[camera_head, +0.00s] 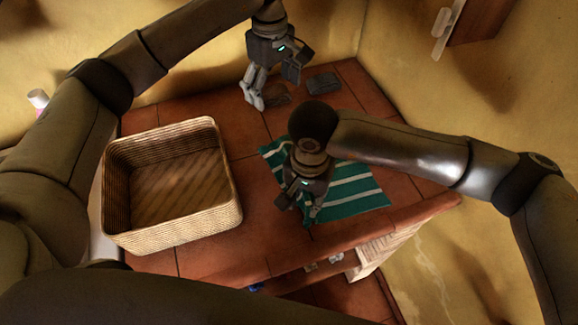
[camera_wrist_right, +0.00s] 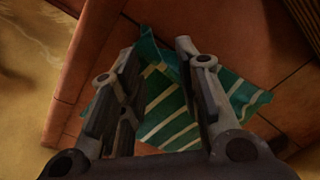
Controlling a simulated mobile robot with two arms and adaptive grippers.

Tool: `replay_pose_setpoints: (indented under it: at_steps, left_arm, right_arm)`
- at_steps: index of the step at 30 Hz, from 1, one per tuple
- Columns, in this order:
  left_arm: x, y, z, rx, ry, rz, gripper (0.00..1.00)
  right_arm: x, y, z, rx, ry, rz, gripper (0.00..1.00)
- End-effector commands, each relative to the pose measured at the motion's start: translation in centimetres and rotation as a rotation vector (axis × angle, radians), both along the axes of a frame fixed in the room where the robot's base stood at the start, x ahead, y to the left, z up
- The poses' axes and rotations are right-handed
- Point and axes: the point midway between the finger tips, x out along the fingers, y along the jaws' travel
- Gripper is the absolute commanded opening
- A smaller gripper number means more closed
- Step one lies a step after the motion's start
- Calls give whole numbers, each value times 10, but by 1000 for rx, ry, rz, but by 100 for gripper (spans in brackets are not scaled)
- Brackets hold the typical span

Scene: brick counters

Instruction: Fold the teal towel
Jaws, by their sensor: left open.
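The teal towel (camera_head: 352,201) with white stripes lies spread on the tiled counter, partly hidden by my right arm and gripper. My right gripper (camera_head: 298,207) points down over the towel's left front part. In the right wrist view, its fingers (camera_wrist_right: 156,50) stand apart, with the towel (camera_wrist_right: 172,127) showing between and beyond them. A corner of the towel comes up near the fingertips; I cannot tell whether they touch it. My left gripper (camera_head: 257,99) is open and empty, above the back of the counter, away from the towel.
A wicker basket (camera_head: 229,211) stands on the counter (camera_head: 254,236) at left. A grey folded-looking item (camera_head: 323,83) and a brown item (camera_head: 276,95) lie at the back, near my left gripper. Walls bound the back and right. The counter's front edge is close to the towel.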

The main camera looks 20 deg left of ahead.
Motion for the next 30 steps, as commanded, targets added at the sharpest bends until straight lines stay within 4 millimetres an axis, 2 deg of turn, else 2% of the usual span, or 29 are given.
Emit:
replay_pose_setpoints:
  at_steps: [1,4,11,18,30]
  left_arm:
    - [0,0,0,0,0,0,86]
    - [0,0,0,0,0,0,86]
    - [0,0,0,0,0,0,86]
    - [0,0,0,0,0,0,86]
    - [0,0,1,0,0,0,86]
  right_arm:
    - [0,0,0,0,0,0,42]
    - [0,0,0,0,0,0,54]
    - [0,0,0,0,0,0,54]
    - [0,0,0,0,0,0,85]
    - [0,0,2,0,0,0,86]
